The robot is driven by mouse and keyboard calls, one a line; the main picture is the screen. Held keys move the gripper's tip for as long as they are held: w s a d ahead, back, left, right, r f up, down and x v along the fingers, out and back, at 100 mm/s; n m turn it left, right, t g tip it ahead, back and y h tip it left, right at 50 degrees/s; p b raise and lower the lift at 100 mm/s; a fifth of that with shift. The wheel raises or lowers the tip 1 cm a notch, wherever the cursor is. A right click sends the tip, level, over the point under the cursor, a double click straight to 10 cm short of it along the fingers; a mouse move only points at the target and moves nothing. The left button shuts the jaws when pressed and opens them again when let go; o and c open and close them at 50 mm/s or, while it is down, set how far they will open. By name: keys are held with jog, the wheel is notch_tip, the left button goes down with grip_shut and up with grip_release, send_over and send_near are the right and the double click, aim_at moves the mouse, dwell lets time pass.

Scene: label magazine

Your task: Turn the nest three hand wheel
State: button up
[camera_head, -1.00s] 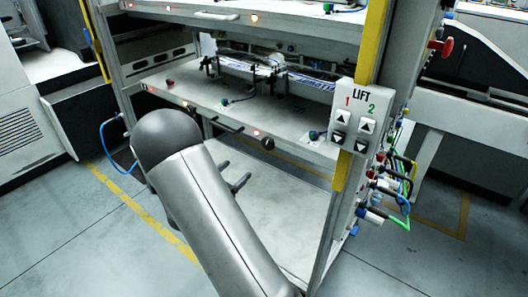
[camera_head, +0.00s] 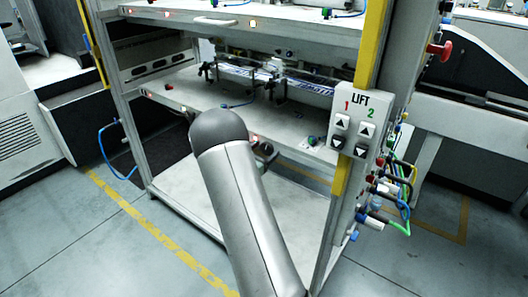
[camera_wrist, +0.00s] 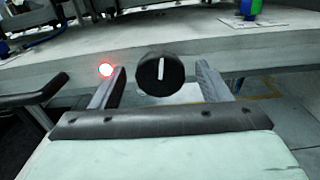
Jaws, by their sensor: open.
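A round black hand wheel (camera_wrist: 160,74) with an upright white mark sits on the front edge of a grey shelf in the wrist view. My gripper (camera_wrist: 160,66) is open, with one finger left and one right of the wheel and gaps on both sides. I cannot tell whether the fingertips reach the wheel in depth. In the head view a dark wheel (camera_head: 265,149) shows just right of my arm, on the middle shelf's front edge. No nest number is readable.
A red-lit lamp (camera_wrist: 106,70) is close to my left finger. A black bar handle (camera_wrist: 35,92) juts out at left. The LIFT button panel (camera_head: 353,127) and plugged cables (camera_head: 400,185) are on the right post. Open space lies below the middle shelf (camera_head: 180,92).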

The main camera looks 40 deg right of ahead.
jog(key=shift+d, duration=0.1)
jog(key=c, duration=1)
jog(key=shift+o, duration=0.2)
jog(key=n+p, duration=0.4)
jog(key=shift+w+r+n, duration=0.15)
jog(key=shift+r+n, duration=0.05)
jog(key=shift+n, duration=0.2)
jog(key=n+p, duration=0.4)
jog(key=shift+n, duration=0.3)
jog(key=n+p, duration=0.4)
jog(key=n, duration=0.2)
jog(key=n+p, duration=0.1)
jog(key=n, duration=0.1)
jog(key=shift+f+p, duration=0.25)
jog(key=shift+p, duration=0.1)
